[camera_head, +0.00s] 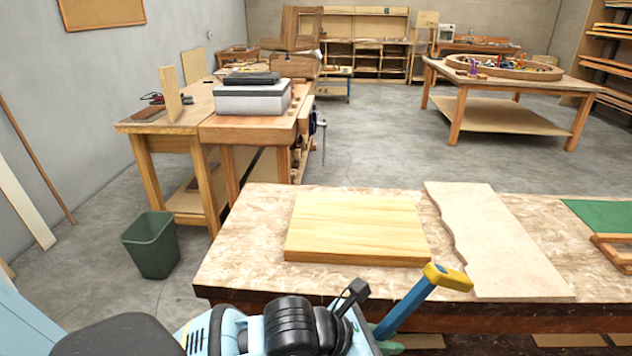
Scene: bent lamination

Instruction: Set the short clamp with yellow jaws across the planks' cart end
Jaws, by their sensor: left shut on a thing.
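The short clamp (406,305) has a blue bar and a yellow jaw at its upper end. It is tilted up to the right in front of the worktable's near edge. My left gripper (372,328) is shut on its lower part; the fingers and the clamp's lower end are mostly hidden. A pale, flat wooden block (357,226), which may be the planks, lies on the worktable (250,225). The yellow jaw appears just in front of the table's near edge, to the right of the block. My right gripper is not in view.
A pale board with a wavy edge (497,242) lies right of the block. A green mat (602,217) and a wooden frame (615,250) are at the far right. A green bin (152,245) and workbench (245,130) stand left. The worktable's left part is clear.

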